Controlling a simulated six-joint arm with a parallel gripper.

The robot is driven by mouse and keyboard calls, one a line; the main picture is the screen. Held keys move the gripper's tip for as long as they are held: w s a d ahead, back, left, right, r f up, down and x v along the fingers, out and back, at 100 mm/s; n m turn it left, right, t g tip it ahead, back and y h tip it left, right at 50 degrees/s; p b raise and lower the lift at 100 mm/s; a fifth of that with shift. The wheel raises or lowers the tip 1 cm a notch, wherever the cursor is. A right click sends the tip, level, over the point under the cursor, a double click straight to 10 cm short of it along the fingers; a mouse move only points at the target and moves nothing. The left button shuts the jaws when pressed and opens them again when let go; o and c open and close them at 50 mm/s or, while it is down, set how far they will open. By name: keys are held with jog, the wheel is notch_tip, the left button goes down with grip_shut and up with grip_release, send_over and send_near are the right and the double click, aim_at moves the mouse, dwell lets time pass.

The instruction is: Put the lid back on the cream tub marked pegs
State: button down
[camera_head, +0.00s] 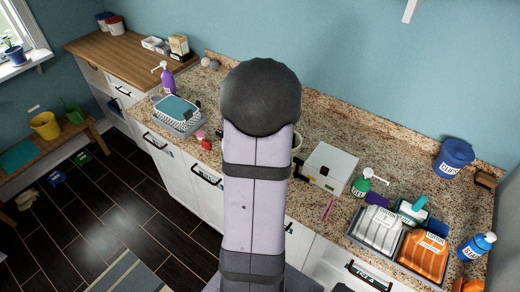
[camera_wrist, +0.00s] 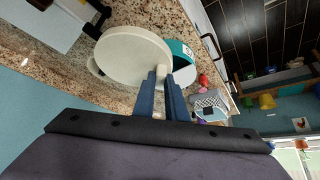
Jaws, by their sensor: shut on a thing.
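In the wrist view my gripper (camera_wrist: 165,82) has its blue fingers closed on the small knob of a round cream lid (camera_wrist: 130,55). The lid is held above the granite counter and hides much of what lies behind it. A teal container with a white label (camera_wrist: 183,62) shows past the lid's right edge; the label is too small to read.
A white box (camera_head: 328,168) stands right of my arm, with a green soap dispenser (camera_head: 364,184) beside it. A blue clips tub (camera_head: 454,157) and an orange bag (camera_head: 423,254) are farther right. A grey basket (camera_head: 178,116) and purple bottle (camera_head: 166,77) stand left.

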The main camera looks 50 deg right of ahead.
jog(key=shift+r, duration=0.45)
jog(key=shift+d, duration=0.1)
